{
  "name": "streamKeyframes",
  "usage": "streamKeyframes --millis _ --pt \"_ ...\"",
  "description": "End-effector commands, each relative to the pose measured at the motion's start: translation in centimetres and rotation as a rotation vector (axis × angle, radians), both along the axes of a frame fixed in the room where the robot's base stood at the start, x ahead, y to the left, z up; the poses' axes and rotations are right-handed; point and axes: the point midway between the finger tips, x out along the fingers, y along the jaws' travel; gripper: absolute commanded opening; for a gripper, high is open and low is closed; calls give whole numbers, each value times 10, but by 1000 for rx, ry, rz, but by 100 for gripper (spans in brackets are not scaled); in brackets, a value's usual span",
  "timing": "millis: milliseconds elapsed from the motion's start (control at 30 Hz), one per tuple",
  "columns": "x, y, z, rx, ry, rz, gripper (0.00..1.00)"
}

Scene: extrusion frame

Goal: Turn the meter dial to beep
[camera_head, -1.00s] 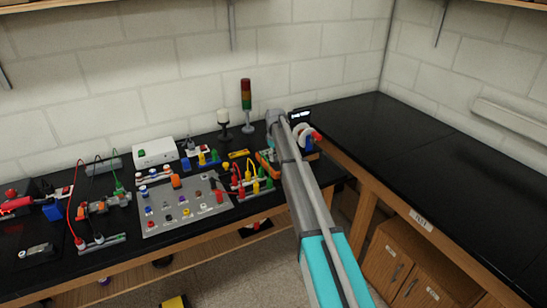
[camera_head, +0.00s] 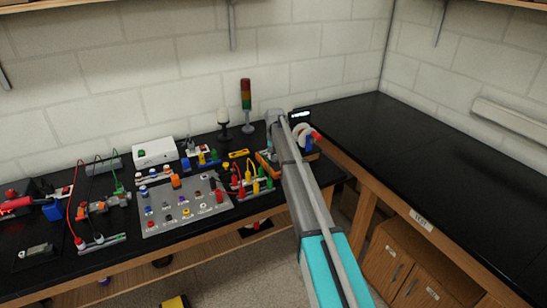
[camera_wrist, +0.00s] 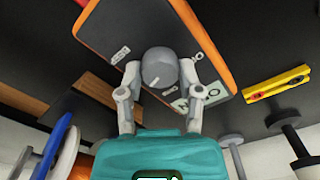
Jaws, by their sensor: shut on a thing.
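The meter (camera_wrist: 140,28) is a dark-faced box with an orange edge, in the upper middle of the wrist view. It has small printed labels near the dial, and one is partly covered. Its dial (camera_wrist: 158,64) is a round grey knob with a white pointer line directed toward the lower left of the picture. My gripper (camera_wrist: 160,72) is shut on the dial, one finger on each side. In the head view only an orange edge of the meter (camera_head: 264,163) shows beside my arm, and the fingers are hidden.
A yellow block (camera_wrist: 277,83) lies to the right of the meter in the wrist view. In the head view, red and yellow plugs, a grey panel (camera_head: 160,225) and a signal tower (camera_head: 246,95) stand nearby. The black bench on the right (camera_head: 425,150) is clear.

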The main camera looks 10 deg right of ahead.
Motion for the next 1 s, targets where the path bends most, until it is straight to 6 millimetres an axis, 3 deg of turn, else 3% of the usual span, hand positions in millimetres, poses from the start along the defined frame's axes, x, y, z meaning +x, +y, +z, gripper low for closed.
streamKeyframes --millis 600,1000 --pt "1 1 0 0 0 -575 0" --pt "1 1 0 0 0 -795 0"
